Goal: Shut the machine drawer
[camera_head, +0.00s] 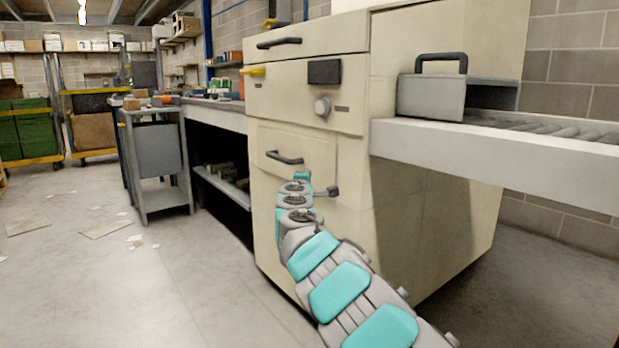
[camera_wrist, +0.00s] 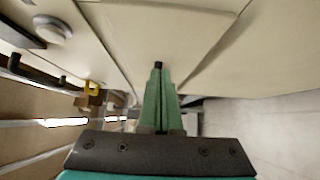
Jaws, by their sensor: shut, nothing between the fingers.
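The cream machine (camera_head: 420,220) stands in the middle of the head view. A drawer-like front with a dark bar handle (camera_head: 285,157) is on its lower face, and another bar handle (camera_head: 279,43) is on the top panel. I cannot tell how far either front stands out. My gripper (camera_head: 301,176) is in front of the lower face, just below and right of the lower handle. In the wrist view my gripper (camera_wrist: 158,68) has its green fingers together and empty, pointing at the cream panels (camera_wrist: 145,35). Contact with the panel cannot be told.
A roller conveyor (camera_head: 560,135) with a grey hooded box (camera_head: 431,97) juts out at the right. A grey cart (camera_head: 158,150) and a workbench (camera_head: 215,115) stand left of the machine. Cardboard scraps (camera_head: 105,228) lie on the open floor at left.

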